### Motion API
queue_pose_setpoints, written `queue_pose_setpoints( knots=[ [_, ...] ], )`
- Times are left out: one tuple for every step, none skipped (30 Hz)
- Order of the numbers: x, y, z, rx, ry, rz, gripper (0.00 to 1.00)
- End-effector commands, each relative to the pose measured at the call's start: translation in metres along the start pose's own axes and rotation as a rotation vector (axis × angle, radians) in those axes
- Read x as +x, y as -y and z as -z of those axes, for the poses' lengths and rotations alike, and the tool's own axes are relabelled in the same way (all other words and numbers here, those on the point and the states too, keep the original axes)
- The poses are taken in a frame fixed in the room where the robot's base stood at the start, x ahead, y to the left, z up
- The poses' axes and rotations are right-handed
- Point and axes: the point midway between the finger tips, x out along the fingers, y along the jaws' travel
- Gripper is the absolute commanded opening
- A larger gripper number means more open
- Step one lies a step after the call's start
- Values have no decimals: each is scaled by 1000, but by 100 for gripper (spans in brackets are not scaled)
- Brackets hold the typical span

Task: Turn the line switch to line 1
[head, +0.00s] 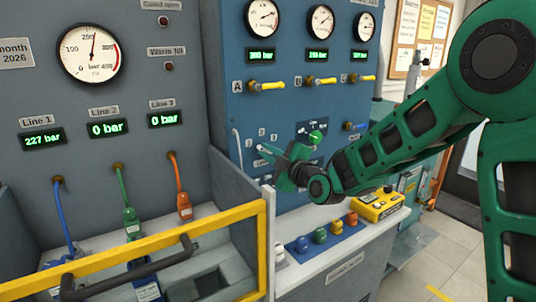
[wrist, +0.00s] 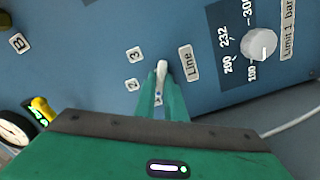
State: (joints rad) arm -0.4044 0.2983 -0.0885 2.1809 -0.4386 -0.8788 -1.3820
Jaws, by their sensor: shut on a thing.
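The line switch (wrist: 162,68) is a small pale lever on the blue panel, beside a "Line" label (wrist: 190,63) in the wrist view. My gripper (wrist: 162,88) is shut on this lever, with a green finger on each side of it. Number labels 3 (wrist: 135,55) and 2 (wrist: 132,85) show left of the lever; I cannot read a 1 label there. In the head view my gripper (head: 270,154) is at the blue panel and hides most of the switch. The Line 1 display (head: 42,138) reads 227 bar; the Line 2 display (head: 107,128) and Line 3 display (head: 164,119) read 0 bar.
A limit knob (wrist: 260,43) with a scale sits to the right in the wrist view. A yellow rail (head: 150,250) stands at front left.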

Motion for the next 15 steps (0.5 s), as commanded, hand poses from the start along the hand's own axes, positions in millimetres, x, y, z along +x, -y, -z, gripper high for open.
queue_pose_setpoints(
  knots=[
    [0, 0, -3, -6, 6, 0, 0],
    [0, 0, -3, -6, 6, 0, 0],
    [0, 0, -3, -7, 6, 1, 0],
    [0, 0, -3, -7, 6, 1, 0],
    [0, 0, -3, -7, 6, 1, 0],
    [0, 0, -3, -7, 6, 1, 0],
    [0, 0, -3, -7, 6, 1, 0],
    [-1, 0, -3, -7, 6, 1, 0],
    [-1, 0, -3, -7, 6, 1, 0],
    [-1, 0, -3, -7, 6, 1, 0],
    [-1, 0, -3, -7, 6, 1, 0],
    [-1, 1, -3, -7, 6, 2, 20],
    [-1, 1, -3, -7, 6, 2, 27],
    [0, 1, -3, -6, 5, 2, 29],
    [0, 1, -2, -6, 5, 2, 29]
  ],
)
